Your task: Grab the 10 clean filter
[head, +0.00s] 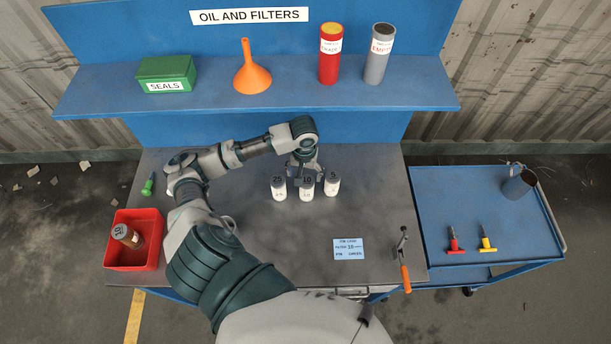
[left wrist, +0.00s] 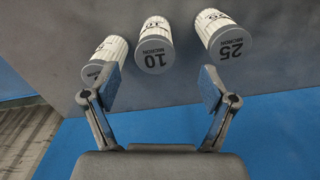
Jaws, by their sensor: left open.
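The clean 10 filter (head: 307,189), a white cylinder with a dark cap, stands upright on the grey bench between the 25 filter (head: 278,189) and the 5 filter (head: 332,185). In the left wrist view the 10 filter (left wrist: 154,48) reads "10 MICRON" and lies ahead between the spread fingers. The 25 filter (left wrist: 222,38) is beyond the right finger; the 5 filter (left wrist: 104,60) is partly behind the left finger. My left gripper (left wrist: 158,88) is open and empty, just behind the row; it also shows in the head view (head: 304,168). My right gripper is not seen.
A red bin (head: 118,258) at the bench's left holds a brownish filter (head: 127,236) marked 10. A blue card (head: 348,249) and an orange-handled tool (head: 405,272) lie at front right. A blue shelf (head: 220,84) stands behind. The bench's middle front is clear.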

